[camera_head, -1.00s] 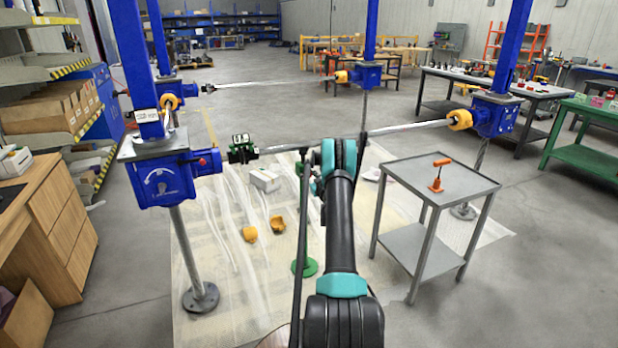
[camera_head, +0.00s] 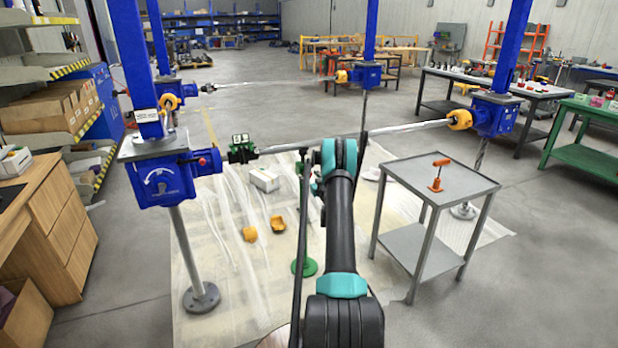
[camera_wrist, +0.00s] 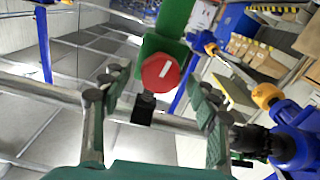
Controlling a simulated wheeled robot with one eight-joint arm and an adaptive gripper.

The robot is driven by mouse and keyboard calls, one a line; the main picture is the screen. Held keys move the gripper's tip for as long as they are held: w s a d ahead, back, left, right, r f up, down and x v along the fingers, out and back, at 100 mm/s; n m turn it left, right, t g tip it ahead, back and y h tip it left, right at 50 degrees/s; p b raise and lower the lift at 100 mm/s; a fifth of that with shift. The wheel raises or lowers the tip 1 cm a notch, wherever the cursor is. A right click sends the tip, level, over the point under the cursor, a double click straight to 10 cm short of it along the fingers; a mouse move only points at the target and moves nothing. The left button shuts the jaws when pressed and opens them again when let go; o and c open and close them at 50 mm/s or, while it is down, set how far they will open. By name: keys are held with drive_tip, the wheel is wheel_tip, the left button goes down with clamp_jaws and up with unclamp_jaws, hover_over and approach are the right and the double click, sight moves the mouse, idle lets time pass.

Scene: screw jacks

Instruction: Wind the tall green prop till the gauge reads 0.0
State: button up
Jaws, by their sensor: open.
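The tall green prop shows in the head view as a green round foot (camera_head: 304,267) on the floor sheet. Most of its upper part is hidden behind my arm. In the wrist view, a red hexagonal knob (camera_wrist: 161,73) with a white bar mark sits against a green body (camera_wrist: 165,42). My gripper (camera_wrist: 160,88) is open, with one finger to each side of the knob and visible gaps between. I cannot tell its exact depth from the knob. In the head view my gripper is hidden behind the arm. I cannot make out a gauge reading.
A long shaft (camera_head: 410,128) crosses close to my arm between blue screw jacks (camera_head: 162,180). A grey cart (camera_head: 440,180) with an orange tool (camera_head: 437,176) stands at right. A white box (camera_head: 265,180) and orange cover halves (camera_head: 278,224) lie on the floor sheet.

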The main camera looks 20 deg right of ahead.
drive_tip(key=s, duration=1.1)
drive_tip(key=shift+s+d, duration=0.2)
drive_tip(key=shift+s, duration=0.1)
idle(1.3)
